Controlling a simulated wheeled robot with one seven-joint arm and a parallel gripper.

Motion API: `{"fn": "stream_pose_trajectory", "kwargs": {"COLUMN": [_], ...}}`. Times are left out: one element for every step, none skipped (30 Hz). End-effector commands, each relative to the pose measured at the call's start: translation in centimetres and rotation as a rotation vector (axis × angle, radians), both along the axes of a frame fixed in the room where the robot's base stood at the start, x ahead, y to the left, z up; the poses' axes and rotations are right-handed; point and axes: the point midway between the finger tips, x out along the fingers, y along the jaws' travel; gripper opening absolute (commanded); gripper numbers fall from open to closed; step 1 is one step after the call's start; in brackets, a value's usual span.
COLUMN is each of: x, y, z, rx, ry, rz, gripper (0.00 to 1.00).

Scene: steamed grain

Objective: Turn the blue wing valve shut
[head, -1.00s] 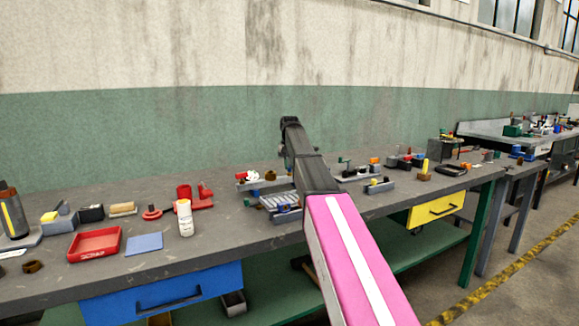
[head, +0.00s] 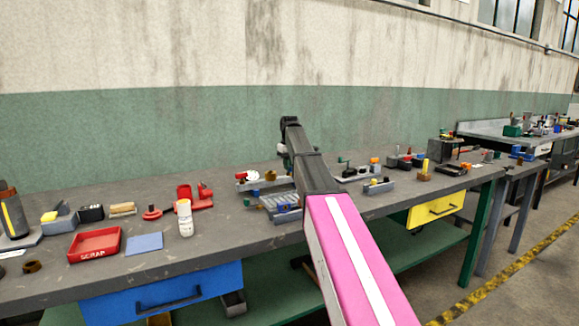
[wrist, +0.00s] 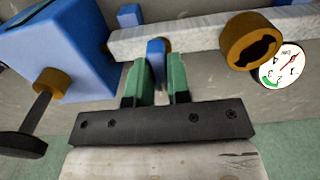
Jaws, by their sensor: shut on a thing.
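The blue wing valve (wrist: 157,52) is in the upper middle of the wrist view, in front of a pale grey bar. Only its blue wing shows, with a bit of brass behind it. My gripper (wrist: 158,68) has its two green fingers on either side of the wing and is shut on it. The faces where fingers and wing meet are partly hidden. In the head view my own arm covers the gripper and I cannot make out the valve.
In the wrist view, a blue block (wrist: 75,45) with a black-handled lever (wrist: 30,125) is at left. A brass ring (wrist: 240,50) and a dial gauge (wrist: 285,66) are at right. The head view shows a red scrap tray (head: 95,243) and white bottle (head: 185,218) on the bench.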

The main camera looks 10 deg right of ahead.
Motion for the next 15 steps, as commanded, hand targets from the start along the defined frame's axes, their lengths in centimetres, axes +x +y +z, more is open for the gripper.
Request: {"fn": "stream_pose_trajectory", "kwargs": {"x": [0.05, 0.05, 0.05, 0.05, 0.05, 0.05, 0.05, 0.05, 0.06, 0.05, 0.05, 0.05, 0.05, 0.04, 0.04], "y": [0.01, 0.01, 0.01, 0.01, 0.01, 0.01, 0.01, 0.01, 0.00, 0.01, 0.01, 0.01, 0.01, 0.00, 0.00], "z": [0.08, 0.08, 0.08, 0.08, 0.08, 0.08, 0.08, 0.08, 0.08, 0.08, 0.08, 0.07, 0.07, 0.06, 0.05], "rx": [0.000, 0.000, 0.000, 0.000, 0.000, 0.000, 0.001, 0.001, 0.001, 0.001, 0.001, 0.001, 0.001, 0.000, 0.000], "ry": [-0.001, -0.001, -0.001, -0.001, -0.001, -0.001, -0.002, -0.002, -0.002, -0.002, -0.002, -0.002, -0.002, -0.001, -0.001], "rz": [0.005, 0.005, 0.005, 0.005, 0.005, 0.005, 0.005, 0.005, 0.005, 0.005, 0.004, 0.004, 0.004, 0.003, 0.003], "gripper": [0.00, 0.00, 0.00, 0.00, 0.00, 0.00, 0.00, 0.00, 0.00, 0.27, 0.37, 0.43, 0.43, 0.43, 0.43]}}
